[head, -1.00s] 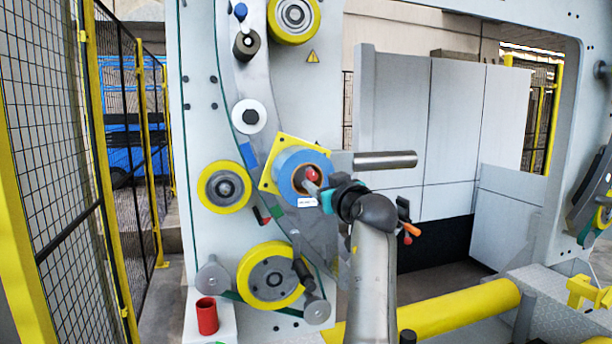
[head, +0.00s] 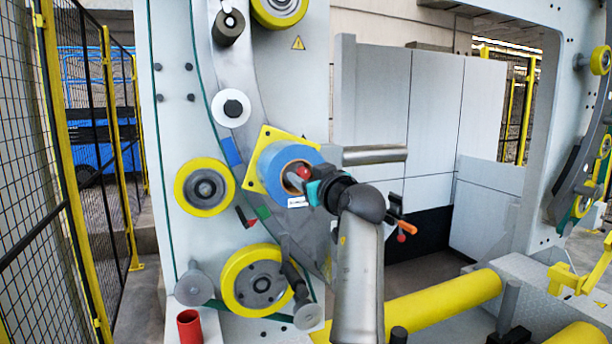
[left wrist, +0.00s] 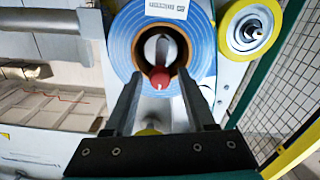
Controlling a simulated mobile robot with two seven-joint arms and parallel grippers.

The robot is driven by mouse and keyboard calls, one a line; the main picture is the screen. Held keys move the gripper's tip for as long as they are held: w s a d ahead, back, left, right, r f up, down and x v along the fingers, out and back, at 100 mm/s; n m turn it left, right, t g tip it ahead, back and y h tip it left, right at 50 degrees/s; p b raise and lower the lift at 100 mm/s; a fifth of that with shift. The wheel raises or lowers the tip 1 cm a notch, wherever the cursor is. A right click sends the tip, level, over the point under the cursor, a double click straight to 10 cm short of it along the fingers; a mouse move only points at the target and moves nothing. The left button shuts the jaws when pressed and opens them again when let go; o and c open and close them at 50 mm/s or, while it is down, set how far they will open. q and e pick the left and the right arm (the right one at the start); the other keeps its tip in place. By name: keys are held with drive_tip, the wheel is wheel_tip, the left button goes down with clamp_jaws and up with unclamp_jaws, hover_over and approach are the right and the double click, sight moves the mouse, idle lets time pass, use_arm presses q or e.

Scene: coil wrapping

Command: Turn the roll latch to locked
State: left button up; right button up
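The roll latch (head: 303,172) shows as a red knob at the open core of a blue roll (head: 272,165) on the machine's left panel. In the left wrist view the red knob (left wrist: 160,80) sits at the lower edge of a pale rounded piece inside the brown core. My left gripper (head: 312,190) is close in front of the core. In the left wrist view its fingers (left wrist: 161,85) are apart, one on each side of the knob, with visible gaps. I cannot tell how deep the knob lies between them. My right gripper is not in view.
Yellow rollers (head: 205,187) surround the roll, and a metal bar (head: 375,155) sticks out to its right. An orange-and-red handled piece (head: 402,228) shows beside my left arm. A red cup (head: 189,326) stands low left. A mesh fence (head: 85,170) runs along the left.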

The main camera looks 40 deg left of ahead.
use_arm(q)
clamp_jaws()
drive_tip(key=shift+m, duration=0.3)
idle(0.3)
drive_tip(key=shift+w+d+m+p, duration=0.15)
drive_tip(key=shift+w+m+p, duration=0.2)
drive_tip(key=shift+m+p, duration=0.75)
drive_tip(key=shift+w+d+f+m+p, duration=0.25)
drive_tip(key=shift+f+m+p, duration=0.6)
drive_tip(key=shift+m+p, duration=2)
drive_tip(key=shift+w+d+f+m+p, duration=0.1)
drive_tip(key=shift+w+f+m+p, duration=0.65)
drive_tip(key=shift+m, duration=3.45)
drive_tip(key=shift+s+d+f+m+p, duration=0.1)
drive_tip(key=shift+f+m+p, duration=0.85)
drive_tip(key=shift+m+p, duration=2.2)
drive_tip(key=shift+m+b, duration=0.3)
drive_tip(key=shift+m, duration=0.2)
drive_tip(key=shift+f, duration=0.1)
